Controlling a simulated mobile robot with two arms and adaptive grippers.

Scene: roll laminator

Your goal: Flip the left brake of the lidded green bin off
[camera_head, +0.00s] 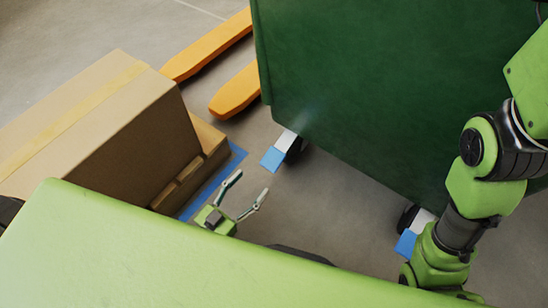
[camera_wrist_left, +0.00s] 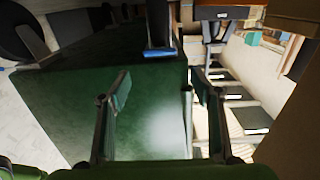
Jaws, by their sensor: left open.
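The green bin (camera_head: 385,85) fills the upper right of the head view; its lid is out of frame. Its left brake is a blue pedal (camera_head: 271,158) on a white bracket at the left caster. The right brake (camera_head: 406,242) is a similar blue pedal beside my right arm. My left gripper (camera_head: 251,183) is open and empty, with fingers spread, a little below the left brake in the picture and apart from it. In the left wrist view a blue pedal (camera_wrist_left: 160,52) shows beyond the gap between the open fingers. My right gripper is hidden.
A cardboard box (camera_head: 100,125) on a wooden pallet (camera_head: 205,155) stands left of the gripper, beside blue floor tape (camera_head: 213,182). Orange forks (camera_head: 235,90) lie beyond, left of the bin. Bare floor (camera_head: 330,190) lies between the two casters.

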